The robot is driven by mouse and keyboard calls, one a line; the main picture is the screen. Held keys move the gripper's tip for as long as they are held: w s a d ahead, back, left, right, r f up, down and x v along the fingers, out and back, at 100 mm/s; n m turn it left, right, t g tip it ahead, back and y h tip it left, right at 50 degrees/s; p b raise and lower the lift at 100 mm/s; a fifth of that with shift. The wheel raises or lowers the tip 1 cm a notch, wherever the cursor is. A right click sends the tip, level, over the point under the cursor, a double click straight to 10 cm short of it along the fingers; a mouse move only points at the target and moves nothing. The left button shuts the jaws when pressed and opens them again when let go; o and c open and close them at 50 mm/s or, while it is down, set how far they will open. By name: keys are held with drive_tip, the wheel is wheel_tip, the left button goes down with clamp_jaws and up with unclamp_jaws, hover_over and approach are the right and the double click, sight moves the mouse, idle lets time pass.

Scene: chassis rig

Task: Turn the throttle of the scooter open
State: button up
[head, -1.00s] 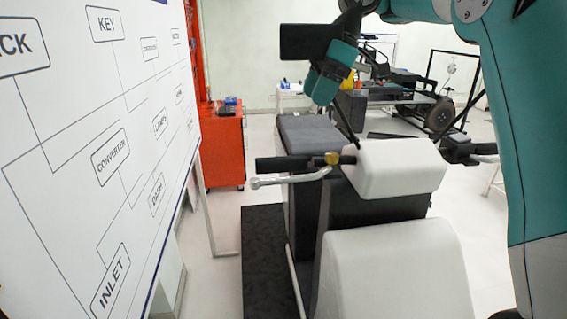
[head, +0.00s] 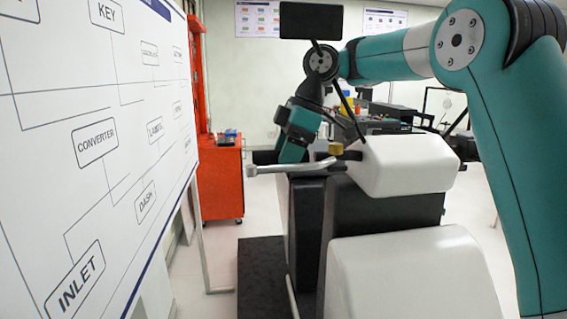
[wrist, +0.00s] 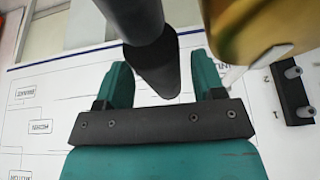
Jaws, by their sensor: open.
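The scooter (head: 395,168) has white panels and a dark body. Its left-side handlebar carries a dark throttle grip (head: 262,157), a silver lever (head: 290,168) and a brass-coloured collar (head: 335,149). My gripper (head: 292,155) points down at the grip and hides much of it. In the wrist view the two teal fingers of my gripper (wrist: 161,72) stand apart. The dark grip (wrist: 155,66) passes between them in the picture. I see no clear contact with either finger. The brass collar (wrist: 260,28) is close by at the upper right.
A white diagram board (head: 90,150) stands along the left. A red cabinet (head: 220,180) is behind it. A black screen (head: 311,20) shows above the handlebar. Open floor shows between board and scooter.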

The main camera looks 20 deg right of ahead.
drive_tip(key=shift+c, duration=0.3)
drive_tip(key=c, duration=0.9)
drive_tip(key=shift+r+p, duration=0.35)
drive_tip(key=shift+p, duration=0.75)
drive_tip(key=g+p, duration=0.1)
drive_tip(key=p, duration=0.2)
drive_tip(key=shift+r, duration=0.15)
drive_tip(key=g+p, duration=0.1)
drive_tip(key=p, duration=0.3)
drive_tip(key=shift+w+m, duration=0.15)
drive_tip(key=shift+m, duration=0.15)
drive_tip(key=shift+f+g+p, duration=0.25)
drive_tip(key=shift+g+p, duration=0.05)
drive_tip(key=shift+p, duration=0.8)
drive_tip(key=shift+f, duration=0.2)
